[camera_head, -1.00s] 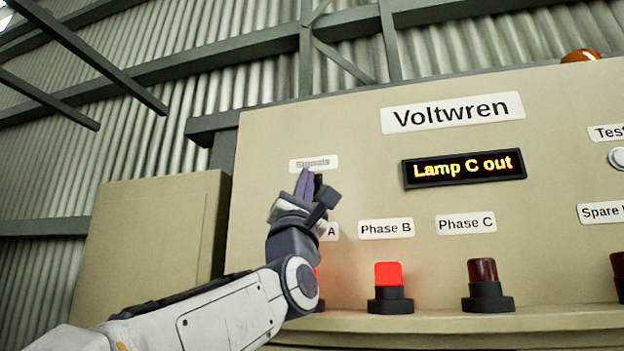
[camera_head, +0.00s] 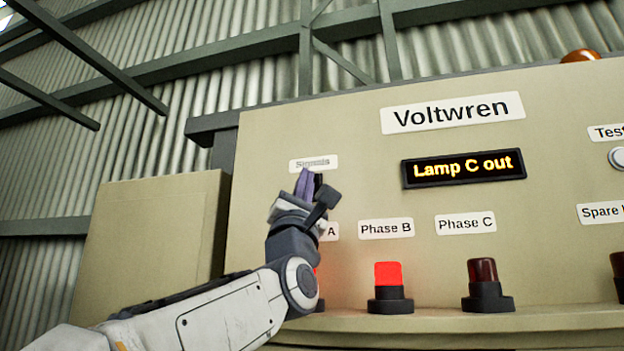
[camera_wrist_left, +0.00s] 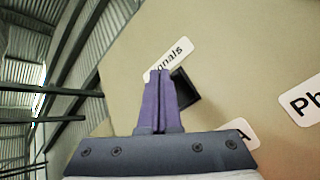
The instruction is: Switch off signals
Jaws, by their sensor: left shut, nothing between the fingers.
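The Signals label (camera_head: 313,163) is on the upper left of the beige panel (camera_head: 270,130). My left gripper (camera_head: 304,182) is just below that label, its purple fingers shut and empty. In the left wrist view the shut fingers (camera_wrist_left: 160,95) point at the panel beside a dark switch (camera_wrist_left: 185,90) under the label. The fingers hide part of this switch, and I cannot tell whether they touch it or how it is set. The Phase B lamp (camera_head: 388,274) glows red. The Phase C lamp (camera_head: 482,270) is dark. The display (camera_head: 464,168) reads "Lamp C out". My right gripper is not in view.
A Test button (camera_head: 618,158) and a Spare label (camera_head: 602,212) are at the right edge. An orange dome (camera_head: 580,56) sits on top of the panel. A ledge (camera_head: 540,320) runs below the lamps. A beige cabinet (camera_head: 150,245) stands at the left.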

